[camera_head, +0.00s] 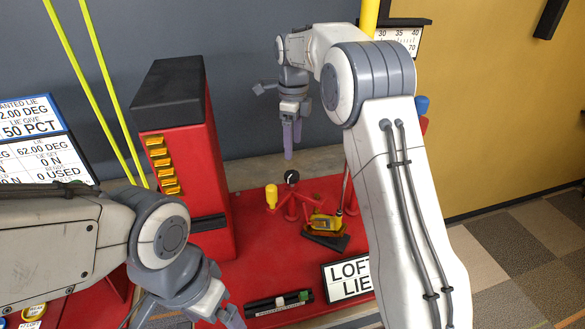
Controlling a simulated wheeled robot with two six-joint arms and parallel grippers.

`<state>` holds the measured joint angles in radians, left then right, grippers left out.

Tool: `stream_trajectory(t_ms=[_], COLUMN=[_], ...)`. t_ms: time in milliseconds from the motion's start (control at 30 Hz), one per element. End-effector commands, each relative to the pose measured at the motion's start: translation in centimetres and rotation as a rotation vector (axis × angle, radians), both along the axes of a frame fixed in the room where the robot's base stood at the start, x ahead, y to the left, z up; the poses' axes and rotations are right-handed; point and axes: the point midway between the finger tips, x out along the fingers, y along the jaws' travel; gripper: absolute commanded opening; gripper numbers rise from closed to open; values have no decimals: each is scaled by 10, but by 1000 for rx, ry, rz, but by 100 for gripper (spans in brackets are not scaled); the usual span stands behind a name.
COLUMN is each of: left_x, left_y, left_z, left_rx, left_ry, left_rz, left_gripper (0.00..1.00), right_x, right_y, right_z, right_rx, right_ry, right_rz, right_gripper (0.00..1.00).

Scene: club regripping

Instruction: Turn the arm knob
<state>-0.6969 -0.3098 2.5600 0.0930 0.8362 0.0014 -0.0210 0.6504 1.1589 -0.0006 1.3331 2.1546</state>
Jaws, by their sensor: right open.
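A red bench fixture (300,204) with several short arms stands on the red bench top. A small black round knob (292,177) with a light mark sits on top of it. A yellow handle or knob (271,194) stands upright just left of it. I cannot tell for sure which one is the arm knob. My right gripper (292,143) points down above the black knob, open and empty, apart from it. My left gripper (232,318) is at the bottom edge, partly cut off, and its jaws cannot be judged.
A red cabinet (190,165) with yellow clips stands left of the fixture. A yellow tool (326,222) lies right of it. A black rack (280,303) and a lettered sign (347,281) are at the front. Readout boards (40,160) stand at left.

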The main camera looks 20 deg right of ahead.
Motion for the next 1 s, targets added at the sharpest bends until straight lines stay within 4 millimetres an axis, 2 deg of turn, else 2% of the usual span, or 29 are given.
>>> stream_trajectory(t_ms=[400, 500, 700, 933, 967, 1000], left_x=[0, 0, 0, 0, 0, 0], left_y=[0, 0, 0, 0, 0, 0], left_z=[20, 23, 26, 25, 25, 25], left_rx=[0, 0, 0, 0, 0, 0], left_ry=[0, 0, 0, 0, 0, 0], left_rz=[-3, -4, -5, -5, -5, -5], left_gripper=[94, 94, 94, 94, 94, 94], right_x=[-2, -1, -1, -1, -1, -1], right_y=[1, 1, 1, 1, 1, 1], right_z=[-71, -84, -96, -97, -97, -97], right_rx=[0, 1, 1, 0, 0, 0], right_ry=[4, 3, -1, -1, -1, -1], right_rz=[3, 4, 4, 4, 4, 4], right_gripper=[84, 84, 84, 84, 76, 61])
